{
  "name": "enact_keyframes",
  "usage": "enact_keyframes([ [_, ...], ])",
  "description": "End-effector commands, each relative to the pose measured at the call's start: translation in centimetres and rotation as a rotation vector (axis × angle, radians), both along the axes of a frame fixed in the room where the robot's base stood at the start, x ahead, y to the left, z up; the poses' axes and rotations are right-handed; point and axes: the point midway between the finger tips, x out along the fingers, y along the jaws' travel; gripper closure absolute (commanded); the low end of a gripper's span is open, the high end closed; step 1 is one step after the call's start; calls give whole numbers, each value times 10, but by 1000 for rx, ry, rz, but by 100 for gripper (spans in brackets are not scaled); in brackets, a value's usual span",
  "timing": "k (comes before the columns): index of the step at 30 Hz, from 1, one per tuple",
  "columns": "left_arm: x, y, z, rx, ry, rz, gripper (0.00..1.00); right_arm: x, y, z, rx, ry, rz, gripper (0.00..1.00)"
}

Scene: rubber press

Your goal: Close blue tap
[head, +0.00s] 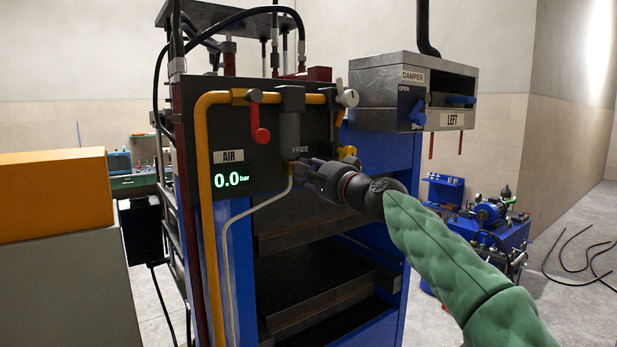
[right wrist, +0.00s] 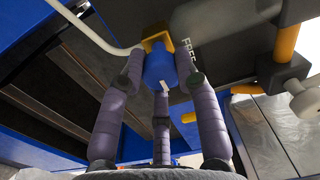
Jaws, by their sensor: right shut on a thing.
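The blue tap (right wrist: 159,68) shows in the right wrist view as a blue cap with a small white mark, fixed to a yellow-orange fitting (right wrist: 155,42). My right gripper (right wrist: 160,84) is shut on the blue tap, with purple-grey fingers on its sides and below it. In the head view my right gripper (head: 303,172) reaches in from the right to the press front, at the yellow fitting under the FREE label. The gripper hides the blue tap there. My left gripper is not in view.
The black panel carries a red lever (head: 260,135) and an AIR display (head: 230,180) reading 0.0 bar. A yellow pipe (head: 203,220) runs beside it. A white-handled valve (head: 347,98) and a damper box (head: 385,95) are close on the right. Press shelves lie below.

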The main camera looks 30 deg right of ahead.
Motion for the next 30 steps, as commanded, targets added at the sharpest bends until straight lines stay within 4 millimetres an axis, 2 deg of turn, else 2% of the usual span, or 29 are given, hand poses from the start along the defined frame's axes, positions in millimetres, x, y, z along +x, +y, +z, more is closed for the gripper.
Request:
enact_keyframes([
  [13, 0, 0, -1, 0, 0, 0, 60, 1, 1, -1, -12, 1, 1, 100],
  [14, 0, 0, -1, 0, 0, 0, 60, 1, 1, -1, -12, 1, 1, 65],
  [16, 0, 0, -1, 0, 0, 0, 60, 1, 1, -1, -11, 1, 1, 45],
  [30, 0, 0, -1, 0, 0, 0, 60, -6, 0, 0, -10, 0, 0, 44],
])
